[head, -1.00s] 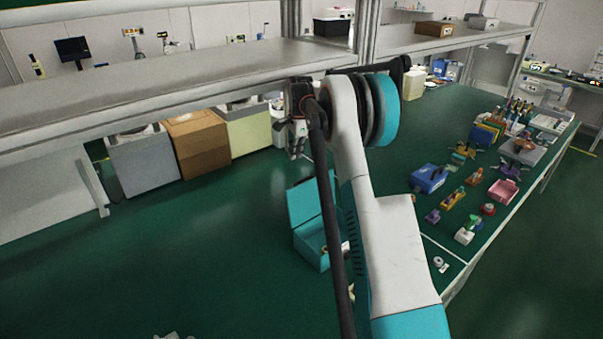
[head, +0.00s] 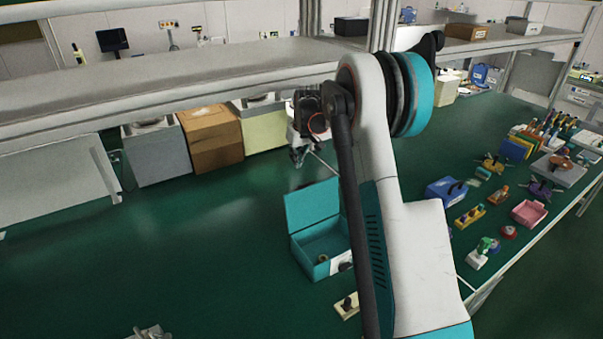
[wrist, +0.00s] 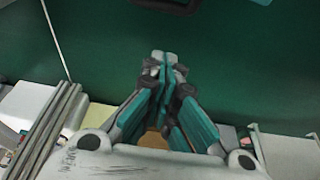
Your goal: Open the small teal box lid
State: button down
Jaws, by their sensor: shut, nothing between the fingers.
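The small teal box (head: 306,264) stands on the green bench, left of my arm in the head view. Its lid (head: 312,205) is raised, standing up at the back edge, and the inside is visible with a small round item in it. My arm hides part of the box's right side. My gripper (head: 299,158) is above the bench, beyond the raised lid and apart from it. In the wrist view my gripper (wrist: 163,60) has its teal and grey fingers together with nothing between them.
A metal shelf (head: 180,82) runs above the bench, close to my gripper. A brown box (head: 212,140) and a grey box (head: 156,156) stand beneath it. A blue box (head: 444,191), a pink tray (head: 529,213) and several small parts lie at right. The bench left of the teal box is mostly clear.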

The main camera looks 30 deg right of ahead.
notch_tip(320, 180, down, 8)
jog(key=b, duration=0.2)
jog(key=shift+s, duration=0.4)
dwell(0.4)
